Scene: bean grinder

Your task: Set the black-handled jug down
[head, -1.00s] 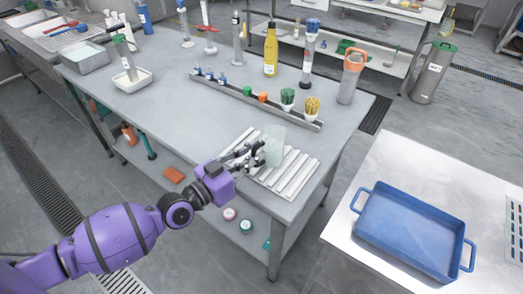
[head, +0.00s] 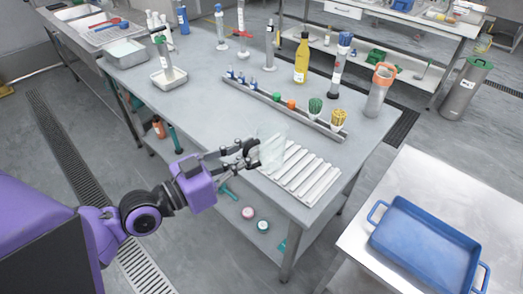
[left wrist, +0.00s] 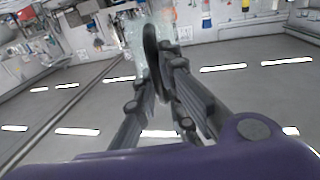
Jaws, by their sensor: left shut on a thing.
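The jug (head: 273,150) is a pale, see-through vessel with a black handle (head: 249,152). My left gripper (head: 243,153) is shut on the handle. In the head view the jug shows over the left end of the white ribbed rack (head: 318,188), near the table's front edge. I cannot tell whether its base touches anything. In the left wrist view the black handle (left wrist: 150,52) stands between the fingers (left wrist: 160,88), with the clear jug wall (left wrist: 137,42) behind it. My right gripper is not in view.
A grey strip with coloured caps and brush pots (head: 315,107) runs behind the jug. A yellow bottle (head: 301,60) and an orange-topped cylinder (head: 380,90) stand farther back. A blue tray (head: 425,245) sits on the right table.

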